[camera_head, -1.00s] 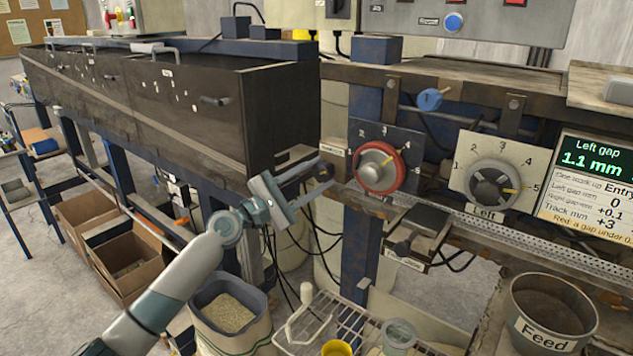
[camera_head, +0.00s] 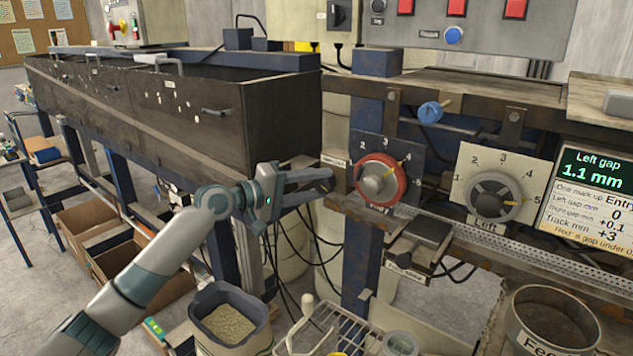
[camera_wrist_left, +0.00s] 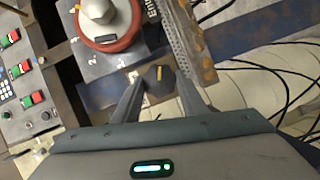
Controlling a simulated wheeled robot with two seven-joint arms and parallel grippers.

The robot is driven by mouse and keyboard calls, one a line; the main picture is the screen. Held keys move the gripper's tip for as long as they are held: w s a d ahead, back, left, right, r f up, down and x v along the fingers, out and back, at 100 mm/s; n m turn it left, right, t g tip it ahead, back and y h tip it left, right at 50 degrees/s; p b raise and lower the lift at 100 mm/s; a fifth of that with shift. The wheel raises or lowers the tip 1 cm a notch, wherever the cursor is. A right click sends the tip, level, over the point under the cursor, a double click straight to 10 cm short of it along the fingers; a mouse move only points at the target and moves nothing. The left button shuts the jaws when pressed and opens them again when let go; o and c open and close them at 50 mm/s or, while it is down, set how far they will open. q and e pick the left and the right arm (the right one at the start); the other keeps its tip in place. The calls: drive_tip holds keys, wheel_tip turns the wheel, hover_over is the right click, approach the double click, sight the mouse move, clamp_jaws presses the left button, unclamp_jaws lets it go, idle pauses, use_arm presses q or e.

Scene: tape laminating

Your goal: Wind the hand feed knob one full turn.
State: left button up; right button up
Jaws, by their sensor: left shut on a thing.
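The hand feed knob (camera_wrist_left: 159,76) is small and dark with a yellow mark, and shows between the fingertips in the left wrist view. My left gripper (camera_head: 322,180) reaches in from the left in the head view, just left of the red-ringed knob. It also shows in the left wrist view (camera_wrist_left: 160,88), shut on the hand feed knob with a finger on either side. In the head view the fingers largely hide that knob. A small pale label (camera_head: 333,160) sits just above the fingertips, too small to read. My right gripper is not in view.
The red-ringed knob (camera_head: 381,180) on its dial plate is close to the right of my fingers. The dark tank (camera_head: 200,110) stands behind on the left. A grey dial knob (camera_head: 493,198), a screen (camera_head: 595,190) and a feed pot (camera_head: 550,310) are further right.

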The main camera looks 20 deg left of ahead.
use_arm(q)
drive_tip(key=shift+m+y+p, duration=0.6)
drive_tip(key=shift+m+p, duration=0.2)
drive_tip(key=shift+m, duration=0.3)
drive_tip(key=shift+d, duration=0.1)
drive_tip(key=shift+f+m+g, duration=0.1)
drive_tip(key=shift+m+g, duration=0.2)
drive_tip(key=o, duration=1.1)
drive_tip(key=shift+c, duration=0.2)
drive_tip(key=shift+s, duration=0.1)
